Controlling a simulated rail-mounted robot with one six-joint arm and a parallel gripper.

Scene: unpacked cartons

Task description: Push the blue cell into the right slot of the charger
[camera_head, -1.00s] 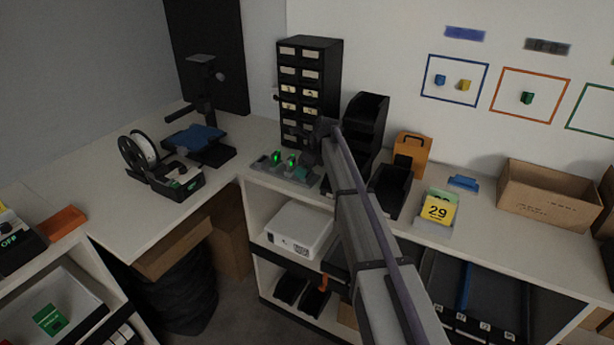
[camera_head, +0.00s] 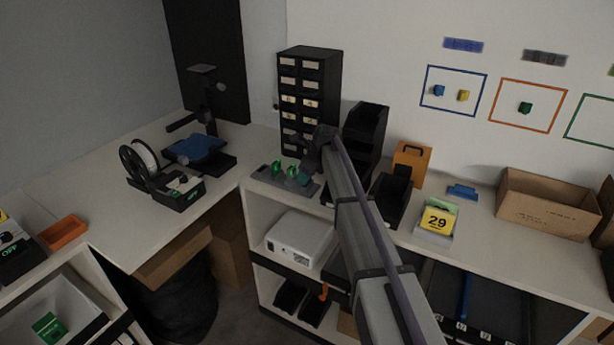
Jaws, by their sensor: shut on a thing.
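The charger (camera_head: 264,175) is a low grey block on the counter in front of the black drawer cabinet. Two green cells or lit parts, one to the left (camera_head: 277,168) and one near the middle (camera_head: 292,171), show on it. My gripper (camera_head: 305,174) reaches down over the right part of the charger. It is shut on a small teal-blue piece, which looks like the blue cell (camera_head: 303,181). The fingers and my arm hide much of the right slot. I cannot tell how deep the cell sits in it.
The black drawer cabinet (camera_head: 307,85) stands close behind the charger. A spool device (camera_head: 165,178) is at left. Counter space left of the charger is clear.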

